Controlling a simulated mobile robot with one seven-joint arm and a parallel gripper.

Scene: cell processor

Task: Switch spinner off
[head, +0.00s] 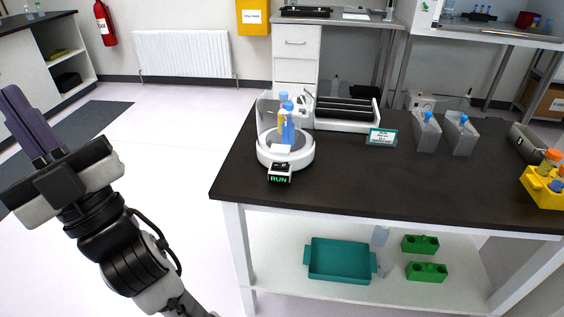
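The spinner (268,158) is a round white device near the left end of the dark-topped bench. It has a clear shield at its back left and holds blue-capped bottles (287,128). A small dark control box (279,174) on its front shows RUN in green letters. My gripper (14,97) is at the far left of the head view, well away from the spinner and pointing up and left. Its two long dark purple fingers lie side by side and look shut, with nothing seen between them.
Behind the spinner is a white roller device (345,125) with a green-edged sign (381,137). Two grey blocks (427,132) and a yellow rack (544,188) stand further right. A teal tray (340,258) and green racks (426,271) sit on the lower shelf. Floor left of the bench is clear.

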